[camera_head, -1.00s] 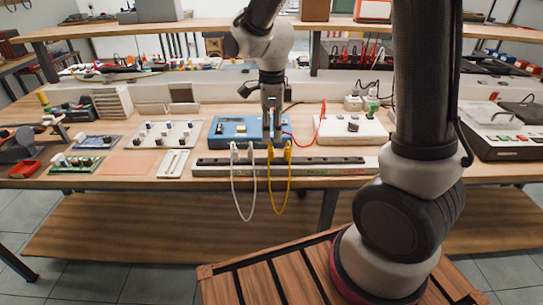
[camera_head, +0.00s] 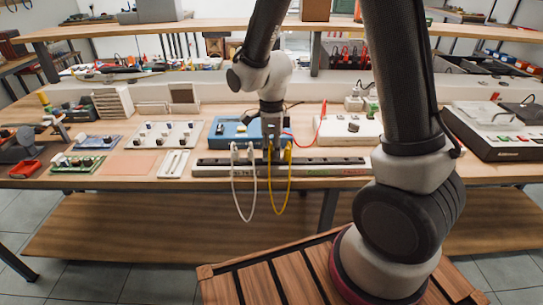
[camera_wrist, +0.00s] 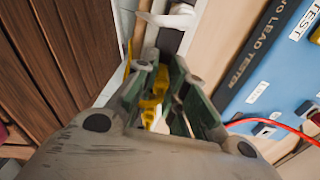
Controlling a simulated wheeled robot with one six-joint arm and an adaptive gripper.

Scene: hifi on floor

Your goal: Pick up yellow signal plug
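The yellow signal plug (camera_wrist: 158,84) shows in the wrist view between the two dark green fingers of my gripper (camera_wrist: 164,66). The fingers stand apart on either side of it, and I see no clear grip on it. In the head view my gripper (camera_head: 271,143) points down at the pale strip on the bench front and hides one yellow plug. A second yellow plug (camera_head: 287,152) shows just right of the fingers. A yellow cable (camera_head: 280,212) hangs in a loop below the bench edge.
White plugs (camera_head: 235,153) with a hanging white cable stand just left of my gripper. The plug strip (camera_head: 335,164) runs along the bench front. A blue lead tester (camera_head: 225,131) with a red lead (camera_wrist: 281,125) stands behind. A white box (camera_head: 350,128) is to the right.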

